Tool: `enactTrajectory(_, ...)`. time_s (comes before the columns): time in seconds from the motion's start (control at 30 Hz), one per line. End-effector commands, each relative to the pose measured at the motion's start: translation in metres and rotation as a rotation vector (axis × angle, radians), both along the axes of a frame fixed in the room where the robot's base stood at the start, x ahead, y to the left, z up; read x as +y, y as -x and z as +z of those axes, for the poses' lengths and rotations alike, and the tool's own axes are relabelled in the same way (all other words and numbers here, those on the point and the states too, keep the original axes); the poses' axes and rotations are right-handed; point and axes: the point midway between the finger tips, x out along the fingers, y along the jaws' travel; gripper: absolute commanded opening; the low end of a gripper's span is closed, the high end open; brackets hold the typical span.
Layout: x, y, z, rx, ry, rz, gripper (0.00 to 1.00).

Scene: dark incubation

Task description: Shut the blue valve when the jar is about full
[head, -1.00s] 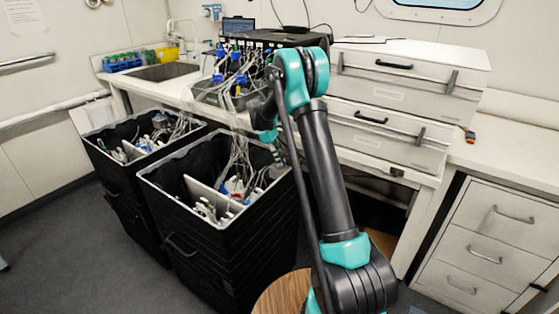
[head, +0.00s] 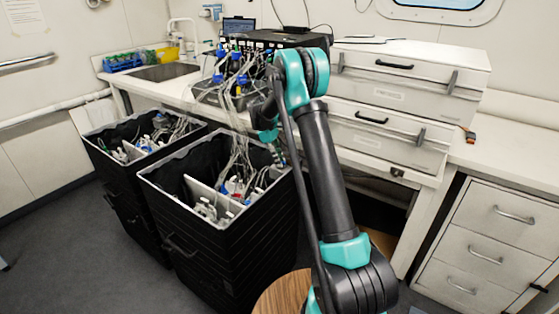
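Several small blue valves (head: 237,80) with thin clear tubes sit in a cluster on the bench, left of my arm. I cannot tell which of them is the task's valve. No jar or fill level can be made out. Bottles or jars with pale bodies (head: 207,209) stand partly hidden inside the front black bin. My arm reaches up from the lower right and bends over toward the valves. My gripper is hidden behind the arm, so its fingers and its contact with any valve do not show.
Two black bins, the left one (head: 112,196) and the front one (head: 215,262), stand before the bench. A black device (head: 270,38) and a small laptop (head: 238,25) sit behind the valves. White drawer cases (head: 420,75) stand right. A wooden round top (head: 285,293) is near my base.

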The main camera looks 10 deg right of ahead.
Motion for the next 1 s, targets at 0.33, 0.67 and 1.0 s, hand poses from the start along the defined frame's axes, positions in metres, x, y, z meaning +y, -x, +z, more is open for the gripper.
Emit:
enactTrajectory(0.33, 0.014, -0.008, 0.039, -0.002, 0.001, 0.002, 0.32)
enactTrajectory(0.67, 0.026, -0.014, 0.071, -0.001, 0.000, 0.000, 0.32)
enactTrajectory(1.0, 0.028, -0.014, 0.074, -0.001, 0.000, 0.000, 0.32)
